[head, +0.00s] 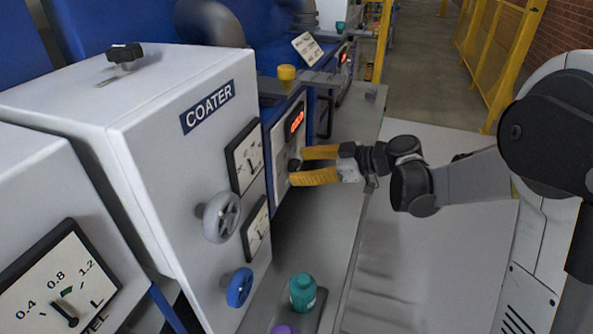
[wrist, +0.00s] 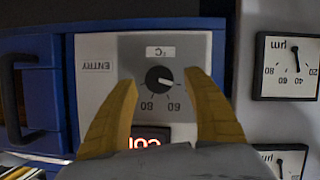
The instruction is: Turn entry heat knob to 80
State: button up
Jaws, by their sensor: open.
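The entry heat knob (wrist: 158,76) is a small round black knob on a pale panel marked ENTRY, upside down in the wrist view. Its light pointer mark points right in that view, a little above the 60; the 80 is at lower left. My gripper (wrist: 160,79) is open, its two yellow fingers on either side of the knob. Contact cannot be told. In the head view my gripper (head: 300,166) faces the panel from the right, and the knob (head: 294,164) shows dark between the fingertips.
A red lit display (head: 297,122) sits above the knob; my gripper partly covers it in the wrist view. The white COATER cabinet (head: 150,130), with gauges and a grey handwheel (head: 221,217), stands beside the panel. A teal bottle (head: 303,291) stands on the grey ledge below.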

jog(key=shift+x, duration=0.85)
jog(key=c, duration=1.2)
